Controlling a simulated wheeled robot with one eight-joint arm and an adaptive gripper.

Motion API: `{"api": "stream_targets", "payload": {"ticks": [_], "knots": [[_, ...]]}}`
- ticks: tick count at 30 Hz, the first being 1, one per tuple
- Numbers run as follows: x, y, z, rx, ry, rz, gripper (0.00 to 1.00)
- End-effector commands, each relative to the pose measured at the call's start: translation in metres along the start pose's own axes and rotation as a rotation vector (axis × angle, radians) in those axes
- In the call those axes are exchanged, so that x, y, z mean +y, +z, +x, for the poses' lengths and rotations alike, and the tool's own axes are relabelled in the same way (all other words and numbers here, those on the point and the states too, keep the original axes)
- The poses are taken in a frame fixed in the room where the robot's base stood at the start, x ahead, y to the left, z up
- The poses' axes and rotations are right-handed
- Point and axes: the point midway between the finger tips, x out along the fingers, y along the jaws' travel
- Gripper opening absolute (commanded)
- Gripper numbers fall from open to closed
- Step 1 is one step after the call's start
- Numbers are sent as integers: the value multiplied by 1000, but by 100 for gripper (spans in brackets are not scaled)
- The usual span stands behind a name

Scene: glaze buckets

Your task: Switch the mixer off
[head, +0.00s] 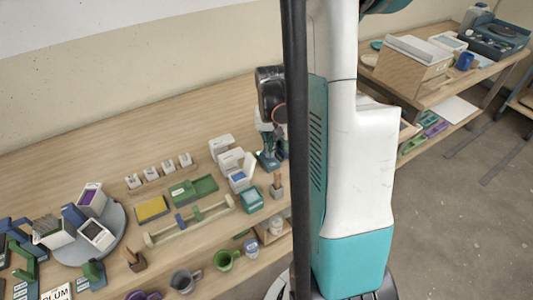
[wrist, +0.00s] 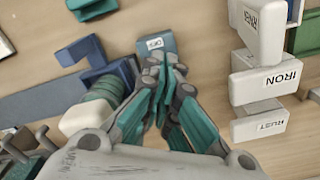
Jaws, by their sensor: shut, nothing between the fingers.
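In the wrist view my gripper (wrist: 165,68) is shut, with its teal fingers together and nothing between them. Its tips are over or at a small blue-grey block with a white label (wrist: 155,43), whose print is too small to read surely. I cannot tell whether they touch. Just left is a blue bracket-like body (wrist: 95,65) with a green ribbed part (wrist: 105,90), possibly the mixer, partly covered by the gripper. In the head view a dark teal device (head: 268,160) stands under my wrist, partly hidden by my column. The switch's state cannot be told.
White containers labelled IRON (wrist: 270,80) and RUST (wrist: 258,123) stand close to the right of my gripper. The back of the table is clear.

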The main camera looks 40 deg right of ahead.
Motion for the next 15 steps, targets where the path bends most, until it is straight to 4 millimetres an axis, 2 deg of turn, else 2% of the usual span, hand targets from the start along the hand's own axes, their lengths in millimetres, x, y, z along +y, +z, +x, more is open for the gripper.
{"api": "stream_targets", "payload": {"ticks": [15], "knots": [[0, 0, 8, 0, 0, 0, 0]]}}
